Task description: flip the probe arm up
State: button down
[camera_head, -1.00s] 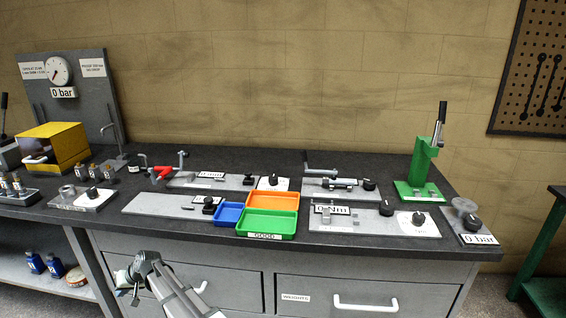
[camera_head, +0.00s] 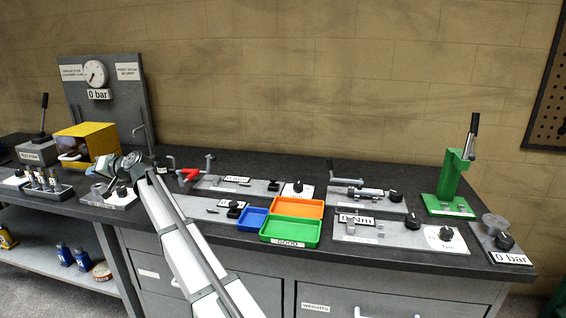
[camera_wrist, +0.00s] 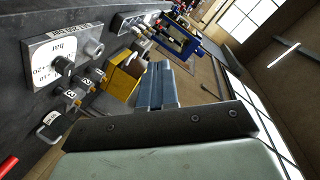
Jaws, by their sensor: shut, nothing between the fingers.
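I cannot tell for sure which part is the probe arm. A grey fixture plate with a small display (camera_head: 236,179) lies mid-bench, with low metal parts on it. Another plate to its right carries a lying metal bar (camera_head: 372,193). A thin bent upright rod (camera_head: 143,135) stands near the gauge board. My gripper (camera_head: 125,165) is above the left part of the bench, beside the small knob plate (camera_head: 112,196), and partly hides what is behind it. In the wrist view my gripper's blue-grey fingers (camera_wrist: 160,75) are together and empty.
A red-handled clamp (camera_head: 190,175) is right of my gripper. Orange (camera_head: 298,206), green (camera_head: 290,230) and blue (camera_head: 252,218) trays sit at the front middle. A green press (camera_head: 452,180) stands at the right.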

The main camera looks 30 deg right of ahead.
jog(key=w+d+r, duration=0.2)
jog(key=d+r, duration=0.3)
jog(key=d, duration=0.1)
jog(key=s+d+f+m+t+h, duration=0.1)
jog(key=s+d+m, duration=0.25)
jog(key=d, duration=2.05)
jog(key=s+d+f+m, duration=0.2)
jog(key=s+d, duration=0.2)
jog(key=d, duration=1.9)
jog(key=s+d+m, duration=0.1)
jog(key=s+d, duration=0.9)
jog(key=d, duration=0.4)
jog(key=s+d+m, duration=0.1)
jog(key=s+d, duration=0.8)
jog(key=d, duration=0.5)
jog(key=s+d+f+m, duration=0.1)
jog(key=s+d+f, duration=0.2)
jog(key=s, duration=0.3)
jog(key=s+d+f+m, duration=0.1)
jog(key=s+d+f, duration=0.2)
jog(key=s+d, duration=0.2)
jog(key=shift+s+f+t, duration=0.35)
jog(key=shift+s+t, duration=0.05)
jog(key=shift+s, duration=0.3)
send_over(339, 180)
notch_tip(339, 180, down, 3)
jog(key=shift+r, duration=0.1)
